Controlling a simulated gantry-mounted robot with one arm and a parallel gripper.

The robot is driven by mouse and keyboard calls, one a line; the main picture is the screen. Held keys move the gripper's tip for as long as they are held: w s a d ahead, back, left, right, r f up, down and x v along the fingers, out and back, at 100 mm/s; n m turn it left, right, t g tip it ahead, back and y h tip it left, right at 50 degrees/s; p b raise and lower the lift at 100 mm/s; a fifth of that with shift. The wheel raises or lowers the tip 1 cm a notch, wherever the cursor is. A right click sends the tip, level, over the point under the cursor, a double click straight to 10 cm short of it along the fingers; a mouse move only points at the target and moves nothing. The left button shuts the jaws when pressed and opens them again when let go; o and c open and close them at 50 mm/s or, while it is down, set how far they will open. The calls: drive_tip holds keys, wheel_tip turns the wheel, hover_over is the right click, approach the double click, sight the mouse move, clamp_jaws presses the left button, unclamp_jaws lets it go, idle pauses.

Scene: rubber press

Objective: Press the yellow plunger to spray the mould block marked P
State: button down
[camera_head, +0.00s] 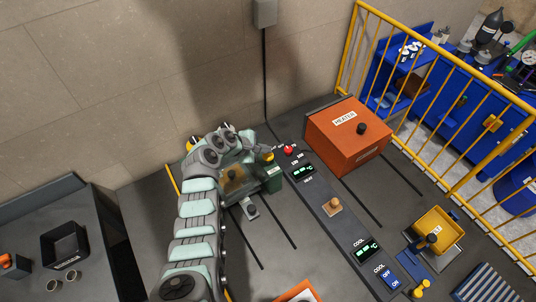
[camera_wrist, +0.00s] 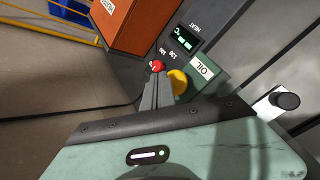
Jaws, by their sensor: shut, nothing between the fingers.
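The yellow plunger (camera_wrist: 179,81) stands by the green oil unit (camera_wrist: 207,72), labelled OIL, in the wrist view. It also shows in the head view (camera_head: 268,157) on top of the green unit (camera_head: 271,181). My gripper (camera_wrist: 156,72) is shut and empty, its fingers just left of the plunger in the wrist view; I cannot tell whether they touch it. In the head view my gripper (camera_head: 269,149) is beside the plunger's top. A brownish block with a dark knob (camera_head: 232,180) sits at the green unit, partly hidden by my arm. I cannot read a P on it.
A red knob (camera_head: 289,149) and the HEAT panel (camera_head: 303,171) lie close to the right. The orange heater (camera_head: 348,135) stands behind them.

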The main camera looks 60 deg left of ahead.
sight(266, 156)
drive_tip(key=shift+r+p, duration=2.35)
drive_tip(key=shift+r, duration=0.25)
drive_tip(key=shift+f, duration=0.1)
